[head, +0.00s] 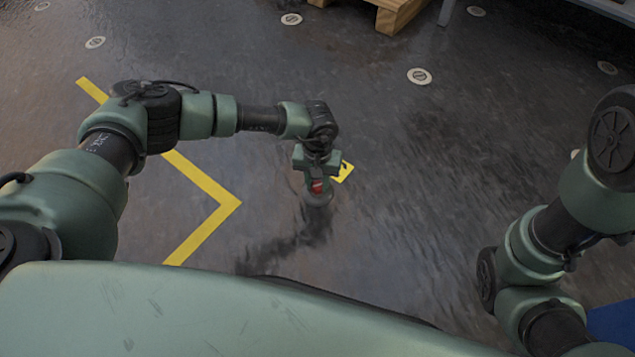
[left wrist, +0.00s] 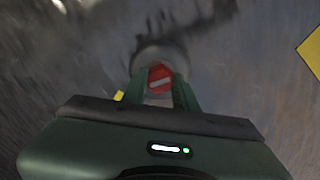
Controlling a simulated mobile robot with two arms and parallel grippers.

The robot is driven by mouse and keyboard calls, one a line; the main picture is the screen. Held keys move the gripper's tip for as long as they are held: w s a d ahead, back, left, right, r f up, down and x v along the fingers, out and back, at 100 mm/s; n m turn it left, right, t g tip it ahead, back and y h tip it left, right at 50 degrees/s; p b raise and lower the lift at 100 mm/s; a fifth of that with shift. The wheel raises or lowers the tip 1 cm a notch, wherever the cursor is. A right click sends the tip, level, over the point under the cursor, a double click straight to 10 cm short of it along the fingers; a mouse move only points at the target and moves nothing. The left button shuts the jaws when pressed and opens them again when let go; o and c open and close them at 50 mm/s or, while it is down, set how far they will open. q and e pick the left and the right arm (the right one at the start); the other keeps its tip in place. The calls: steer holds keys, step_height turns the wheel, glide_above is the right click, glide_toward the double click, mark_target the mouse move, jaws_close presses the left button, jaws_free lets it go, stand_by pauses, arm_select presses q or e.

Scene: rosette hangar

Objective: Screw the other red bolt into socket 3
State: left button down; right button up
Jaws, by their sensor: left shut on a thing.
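A red bolt (head: 317,186) is held between the fingers of my left gripper (head: 317,188), which points straight down at the floor. In the left wrist view the bolt's round red head with a pale slot (left wrist: 160,79) sits between the two green fingers (left wrist: 160,92), which are shut on it. A round grey socket (head: 318,200) in the floor lies directly below; its rim (left wrist: 160,54) shows around the bolt in the left wrist view. How deep the bolt sits is hidden. A yellow tag (head: 344,172) lies beside the socket; its marking is unreadable. My right gripper is out of view.
Several pale round floor discs are spread about, one to the upper right (head: 419,76). A yellow angled floor line (head: 215,195) runs left of the socket. A wooden pallet (head: 395,14) stands at the back. A blue thing (head: 612,321) shows at lower right. Floor around the socket is clear.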

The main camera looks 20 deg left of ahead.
arm_select(q)
steer(key=shift+f+m+b, duration=0.15)
steer(key=shift+m+b, duration=0.2)
steer(key=shift+m, duration=0.05)
steer(key=m+b, duration=0.1)
steer(key=m, duration=0.2)
steer(key=shift+f, duration=0.1)
steer(key=m+b, duration=0.1)
steer(key=m, duration=0.2)
steer(key=shift+b, duration=0.35)
steer(key=m, duration=0.2)
steer(key=shift+m+b, duration=0.3)
steer(key=shift+m, duration=0.1)
steer(key=c, duration=1)
jaws_free()
steer(key=shift+r, duration=0.2)
